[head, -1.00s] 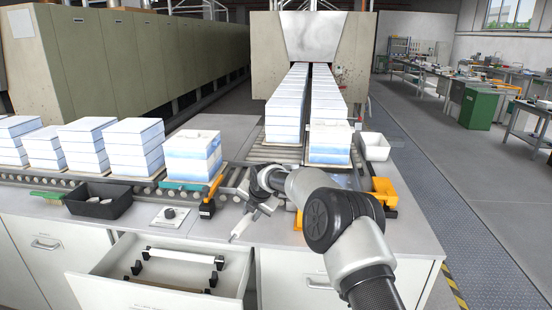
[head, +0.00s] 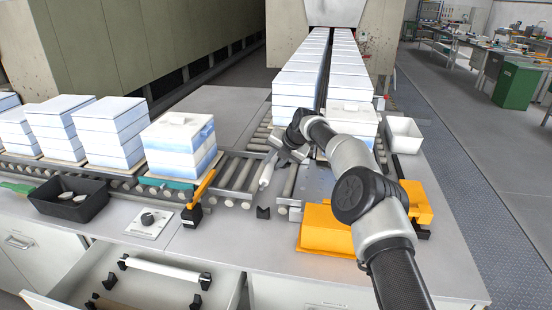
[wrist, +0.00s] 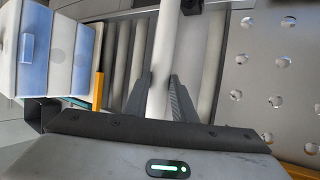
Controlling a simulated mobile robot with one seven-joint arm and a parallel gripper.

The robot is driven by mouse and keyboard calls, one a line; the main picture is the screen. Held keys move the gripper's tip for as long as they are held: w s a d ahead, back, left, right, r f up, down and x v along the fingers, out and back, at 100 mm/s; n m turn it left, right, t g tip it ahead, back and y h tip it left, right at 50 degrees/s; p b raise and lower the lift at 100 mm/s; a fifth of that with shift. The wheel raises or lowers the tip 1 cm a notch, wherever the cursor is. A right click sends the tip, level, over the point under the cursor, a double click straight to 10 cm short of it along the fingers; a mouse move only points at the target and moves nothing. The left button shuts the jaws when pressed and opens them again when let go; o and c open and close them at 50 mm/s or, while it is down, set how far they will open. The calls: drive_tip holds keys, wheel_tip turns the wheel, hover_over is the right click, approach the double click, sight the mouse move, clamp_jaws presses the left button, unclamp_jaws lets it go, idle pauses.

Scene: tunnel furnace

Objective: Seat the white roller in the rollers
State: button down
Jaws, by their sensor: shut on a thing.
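My gripper (head: 278,154) is shut on a white roller (head: 267,175) and holds it over the conveyor's crossing, tilted in the head view. In the wrist view, my gripper (wrist: 159,92) has its dark fingers on both sides of the roller (wrist: 165,40), which runs up out of the picture. The grey conveyor rollers (head: 238,172) lie to the left of the held roller, with more rollers (head: 287,182) to its right. In the wrist view, conveyor rollers (wrist: 121,55) show beside it. I cannot tell whether the held roller touches its seats.
Stacked white-blue blocks (head: 180,143) stand close on the left. More stacks (head: 300,85) lead to the furnace. A yellow-handled tool (head: 193,212) and orange cover (head: 325,235) flank the area. The open drawer (head: 238,290) holds another white roller (head: 165,268).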

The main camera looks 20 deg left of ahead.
drive_tip(key=shift+s+f, duration=0.15)
drive_tip(key=shift+f, duration=0.1)
drive_tip(key=shift+f+b, duration=2.85)
drive_tip(key=shift+f, duration=1.5)
drive_tip(key=shift+f, duration=0.15)
drive_tip(key=c, duration=1.4)
unclamp_jaws()
drive_tip(key=shift+s+f, duration=0.1)
drive_tip(key=shift+s+d+f, duration=0.1)
drive_tip(key=shift+f, duration=0.05)
drive_tip(key=shift+d, duration=0.15)
drive_tip(key=shift+w+a+r+b+v, duration=0.1)
drive_tip(key=shift+a+r+b+v, duration=0.05)
drive_tip(key=shift+v, duration=2.85)
drive_tip(key=shift+w+a+r+b+v, duration=0.1)
drive_tip(key=shift+a+r+b+v, duration=0.1)
drive_tip(key=shift+v, duration=2.85)
drive_tip(key=shift+w+a+r+b+v, duration=0.1)
drive_tip(key=shift+a+v, duration=0.05)
drive_tip(key=shift+v, duration=2.85)
